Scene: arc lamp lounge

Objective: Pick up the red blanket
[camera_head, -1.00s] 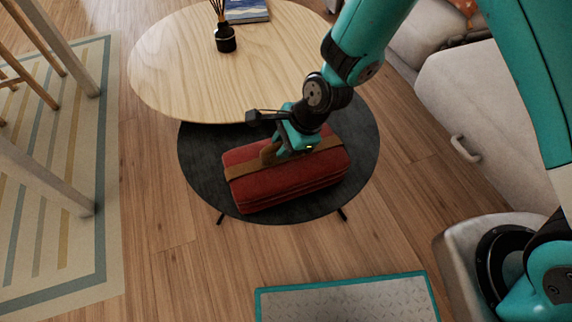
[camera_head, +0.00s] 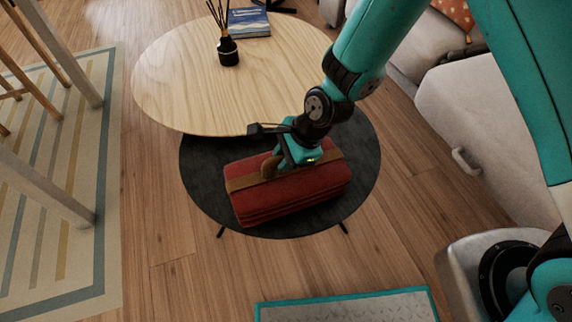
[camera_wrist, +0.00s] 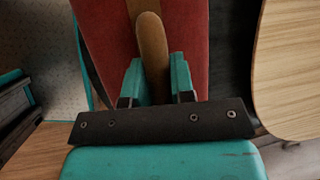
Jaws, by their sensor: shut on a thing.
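The red blanket (camera_head: 300,192) is folded into a thick block with a brown strap (camera_head: 250,182) around it. It is over the dark round lower table (camera_head: 205,158); I cannot tell whether it still touches the top. My gripper (camera_head: 276,165) is shut on the strap's brown handle on top of the blanket. In the wrist view the two teal fingers (camera_wrist: 160,80) stand on either side of the handle (camera_wrist: 152,45), with the red blanket (camera_wrist: 103,35) beyond them.
A pale wooden round table (camera_head: 180,85) overlaps the dark one behind, bearing a black reed diffuser (camera_head: 228,52) and a blue book (camera_head: 249,22). A light sofa (camera_head: 480,120) stands at the right. A striped rug (camera_head: 60,250) lies at the left.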

